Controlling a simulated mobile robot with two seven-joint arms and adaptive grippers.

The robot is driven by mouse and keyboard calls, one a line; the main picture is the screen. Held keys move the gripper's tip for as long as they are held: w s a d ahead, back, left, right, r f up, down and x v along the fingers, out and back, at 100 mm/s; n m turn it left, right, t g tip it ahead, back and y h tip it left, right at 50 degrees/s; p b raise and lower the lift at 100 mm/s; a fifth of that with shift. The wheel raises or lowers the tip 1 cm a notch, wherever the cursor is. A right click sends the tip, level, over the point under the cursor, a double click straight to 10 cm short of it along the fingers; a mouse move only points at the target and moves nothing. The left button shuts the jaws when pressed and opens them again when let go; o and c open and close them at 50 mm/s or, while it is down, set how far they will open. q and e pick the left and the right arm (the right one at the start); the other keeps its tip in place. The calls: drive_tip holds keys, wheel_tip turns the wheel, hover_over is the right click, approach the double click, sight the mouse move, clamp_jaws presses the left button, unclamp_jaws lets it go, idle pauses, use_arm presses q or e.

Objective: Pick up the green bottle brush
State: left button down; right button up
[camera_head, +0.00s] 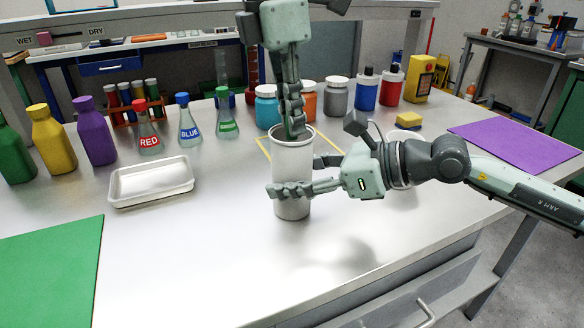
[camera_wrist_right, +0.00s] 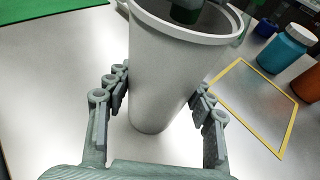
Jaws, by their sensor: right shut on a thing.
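A tall light-grey cylinder (camera_head: 291,206) stands on the bench and looks upright. My right gripper (camera_head: 298,175) is shut around it, one finger on each side; the right wrist view shows the same hold on the cylinder (camera_wrist_right: 160,80). My left gripper (camera_head: 293,122) points down from above, with its fingertips at the cylinder's mouth. A dark green piece, apparently the bottle brush (camera_wrist_right: 187,11), shows in the mouth in the right wrist view; most of it is hidden. I cannot tell whether my left fingers are closed on it.
A white tray (camera_head: 119,199) and a green mat (camera_head: 50,270) lie at left. Flasks and colored bottles stand behind, including a teal-blue jar (camera_head: 267,108). A yellow-outlined square (camera_head: 261,145) is marked behind the cylinder. A yellow sponge (camera_head: 408,119) and purple mat (camera_head: 515,140) lie at right. The front bench is clear.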

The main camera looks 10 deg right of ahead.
use_arm(q)
wheel_tip(320, 180, up, 18)
idle(0.6)
use_arm(e)
drive_tip(key=o, duration=1.2)
drive_tip(key=shift+d, duration=0.1)
